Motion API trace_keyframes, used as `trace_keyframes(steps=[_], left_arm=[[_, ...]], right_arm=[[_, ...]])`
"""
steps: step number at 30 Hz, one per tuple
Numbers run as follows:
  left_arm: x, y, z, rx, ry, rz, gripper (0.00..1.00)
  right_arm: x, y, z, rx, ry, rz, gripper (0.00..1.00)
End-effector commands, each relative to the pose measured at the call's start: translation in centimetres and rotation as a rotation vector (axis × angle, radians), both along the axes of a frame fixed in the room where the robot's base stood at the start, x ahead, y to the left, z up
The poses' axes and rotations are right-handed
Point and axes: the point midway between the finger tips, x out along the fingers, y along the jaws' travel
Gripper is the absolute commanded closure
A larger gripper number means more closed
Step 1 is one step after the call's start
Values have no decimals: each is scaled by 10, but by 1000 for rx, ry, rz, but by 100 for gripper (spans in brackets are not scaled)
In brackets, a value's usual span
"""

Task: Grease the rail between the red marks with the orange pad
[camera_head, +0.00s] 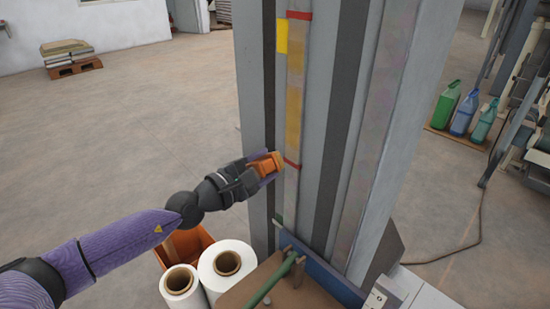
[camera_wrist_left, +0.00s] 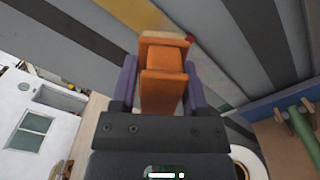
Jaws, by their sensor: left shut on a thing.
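My left gripper (camera_head: 268,168) is shut on the orange pad (camera_head: 266,164) and holds it against or very close to the rail (camera_head: 293,110). In the left wrist view the pad (camera_wrist_left: 164,75) sits between the purple fingers of the gripper (camera_wrist_left: 162,88). The rail is a narrow grey upright strip. One red mark (camera_head: 299,15) crosses it near the top and another red mark (camera_head: 291,164) lies beside the pad. The stretch between the marks has yellow-brown patches of grease (camera_head: 294,105). Whether the pad touches the rail is hard to tell. My right gripper is not in view.
A yellow plate (camera_head: 282,37) is beside the upper rail. White film rolls (camera_head: 227,263), an orange bin (camera_head: 190,243) and a green bar (camera_head: 270,280) are below. Coloured jugs (camera_head: 463,110) stand at the right. The floor at left is clear up to a pallet (camera_head: 74,67).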

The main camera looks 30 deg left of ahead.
Motion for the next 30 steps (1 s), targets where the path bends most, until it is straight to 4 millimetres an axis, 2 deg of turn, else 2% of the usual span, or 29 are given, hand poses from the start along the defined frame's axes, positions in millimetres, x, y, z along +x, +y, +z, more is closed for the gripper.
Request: trace_keyframes(steps=[10,18,30], left_arm=[[-6,2,0,0,-1,-1,89],[-31,11,-1,2,2,-2,89],[-33,11,1,0,-1,-1,89]], right_arm=[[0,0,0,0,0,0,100],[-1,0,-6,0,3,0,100],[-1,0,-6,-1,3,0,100]])
